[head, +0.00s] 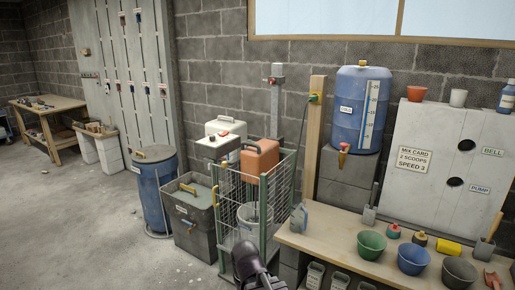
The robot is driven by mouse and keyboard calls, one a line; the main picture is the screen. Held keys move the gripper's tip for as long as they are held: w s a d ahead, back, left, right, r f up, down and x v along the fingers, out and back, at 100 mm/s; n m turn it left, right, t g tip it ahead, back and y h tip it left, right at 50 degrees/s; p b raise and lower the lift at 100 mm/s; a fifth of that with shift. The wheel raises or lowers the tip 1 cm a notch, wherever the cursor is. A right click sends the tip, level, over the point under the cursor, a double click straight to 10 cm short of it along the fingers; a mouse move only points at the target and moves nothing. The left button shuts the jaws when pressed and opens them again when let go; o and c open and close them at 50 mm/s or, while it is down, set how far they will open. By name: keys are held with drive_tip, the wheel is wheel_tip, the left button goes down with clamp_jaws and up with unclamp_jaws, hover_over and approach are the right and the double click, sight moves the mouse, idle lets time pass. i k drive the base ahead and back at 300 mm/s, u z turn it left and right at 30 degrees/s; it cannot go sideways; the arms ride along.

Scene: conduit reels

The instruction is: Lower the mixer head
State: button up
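No part is plainly recognisable as a mixer head. An orange box-like body (260,158) with a handle on top sits high at a green wire cage (284,185), above a pale bucket (248,218) inside it. I cannot tell whether this body is the mixer head or a canister. A grey post (277,105) with a red part near its top stands behind the cage. My gripper (250,262) is a dark shape at the bottom edge, in front of the cage. Its fingers are not clear, so open or shut cannot be told.
A wooden bench (335,236) at right holds a green bowl (371,244), a blue bowl (413,258) and a grey bowl (459,272). A blue water barrel (350,110) stands behind. A grey bin (190,215) and blue drum (155,190) stand left of the cage. Floor at left is clear.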

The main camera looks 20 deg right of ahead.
sight(261, 156)
drive_tip(key=k, duration=0.2)
drive_tip(key=u, duration=0.55)
drive_tip(key=i, duration=2.3)
drive_tip(key=z, duration=0.6)
